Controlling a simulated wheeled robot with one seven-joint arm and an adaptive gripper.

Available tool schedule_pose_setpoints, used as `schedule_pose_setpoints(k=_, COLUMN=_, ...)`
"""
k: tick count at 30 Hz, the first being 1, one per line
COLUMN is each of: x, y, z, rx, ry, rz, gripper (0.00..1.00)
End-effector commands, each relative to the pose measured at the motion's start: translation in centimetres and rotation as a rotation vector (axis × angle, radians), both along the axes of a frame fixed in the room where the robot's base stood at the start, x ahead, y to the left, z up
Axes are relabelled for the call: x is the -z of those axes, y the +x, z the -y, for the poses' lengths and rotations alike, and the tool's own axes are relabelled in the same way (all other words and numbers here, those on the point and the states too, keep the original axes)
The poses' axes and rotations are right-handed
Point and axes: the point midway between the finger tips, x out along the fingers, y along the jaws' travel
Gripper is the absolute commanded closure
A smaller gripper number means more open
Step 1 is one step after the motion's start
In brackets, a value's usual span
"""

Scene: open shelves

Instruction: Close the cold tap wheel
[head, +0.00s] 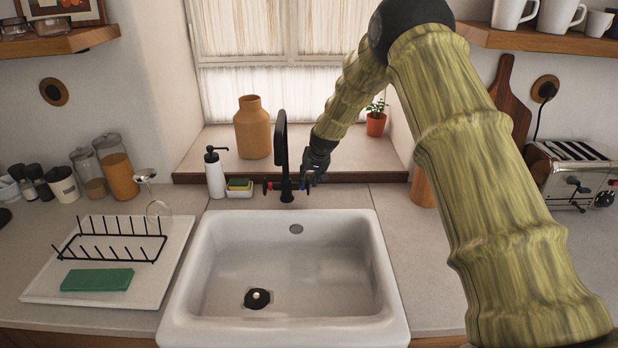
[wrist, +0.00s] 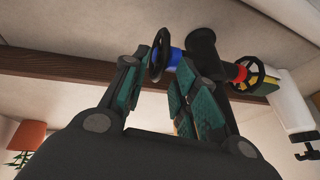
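The black tap (head: 282,150) stands behind the white sink, with a wheel on each side. The cold tap wheel is black with a blue collar (wrist: 166,57); in the head view it is at the tap's right, partly hidden by my gripper (head: 311,174). In the wrist view my gripper (wrist: 163,75) has its two teal-padded fingers apart, with the cold wheel (wrist: 159,57) between their tips. The left finger looks very close to the wheel's rim; I cannot tell whether it touches. The wheel with the red collar (wrist: 240,73) is on the tap's other side.
The white sink (head: 180,305) is empty. A soap dispenser (head: 215,172) and a sponge holder (head: 239,193) stand left of the tap. A window sill (head: 215,160) behind holds an orange vase (head: 253,128) and a potted plant (head: 376,120). A toaster (head: 572,172) stands at right.

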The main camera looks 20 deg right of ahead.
Motion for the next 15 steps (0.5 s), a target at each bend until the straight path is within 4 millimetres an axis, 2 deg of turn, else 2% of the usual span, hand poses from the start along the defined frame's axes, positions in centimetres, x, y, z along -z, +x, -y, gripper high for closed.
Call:
schedule_pose_setpoints(k=5, x=-1.2, y=-0.5, z=0.1, rx=0.0, ry=0.0, rz=0.001, gripper=0.71)
schedule_pose_setpoints(k=15, x=-5.7, y=-2.8, z=0.4, rx=0.0, ry=0.0, rz=0.002, gripper=0.71)
